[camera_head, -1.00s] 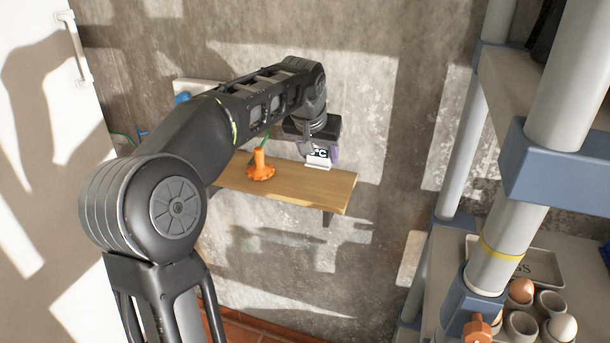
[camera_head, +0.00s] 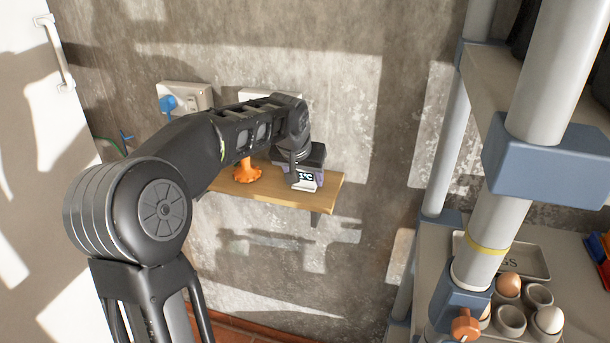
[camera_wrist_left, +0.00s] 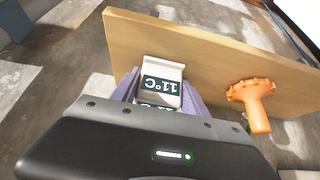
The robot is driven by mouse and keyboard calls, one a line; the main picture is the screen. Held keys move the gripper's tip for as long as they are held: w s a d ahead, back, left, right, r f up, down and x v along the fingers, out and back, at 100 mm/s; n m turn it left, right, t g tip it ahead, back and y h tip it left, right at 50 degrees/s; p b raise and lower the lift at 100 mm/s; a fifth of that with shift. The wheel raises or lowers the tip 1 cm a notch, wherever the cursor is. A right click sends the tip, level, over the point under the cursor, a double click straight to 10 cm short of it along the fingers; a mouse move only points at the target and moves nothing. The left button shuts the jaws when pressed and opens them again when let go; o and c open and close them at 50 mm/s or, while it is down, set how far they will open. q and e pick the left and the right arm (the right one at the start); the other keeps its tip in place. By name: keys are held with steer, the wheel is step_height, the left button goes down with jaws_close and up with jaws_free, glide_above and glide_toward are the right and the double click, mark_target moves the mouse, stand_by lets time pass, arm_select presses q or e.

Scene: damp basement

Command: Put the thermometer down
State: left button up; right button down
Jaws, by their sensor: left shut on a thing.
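The thermometer (camera_head: 305,181) is a small white block with a dark display reading in °C. In the left wrist view the thermometer (camera_wrist_left: 162,82) sits between the two purple fingers of my left gripper (camera_wrist_left: 160,92), which is shut on it. In the head view my left gripper (camera_head: 306,176) is at the right part of a wooden wall shelf (camera_head: 325,193), which also shows in the wrist view (camera_wrist_left: 200,50). The thermometer is at the shelf board; I cannot tell whether its base touches it. My right gripper is not in view.
An orange knobbed object (camera_head: 247,173) stands on the shelf left of the gripper. A wall socket with a blue plug (camera_head: 168,103) is behind my arm. At right, a rack post (camera_head: 480,220) stands before egg cups (camera_head: 510,320).

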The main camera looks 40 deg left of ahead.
arm_select(q)
steer(key=shift+f, duration=0.15)
steer(key=o, duration=1.4)
steer(key=shift+r, duration=0.25)
steer(key=v, duration=1.2)
steer(key=shift+f, duration=0.1)
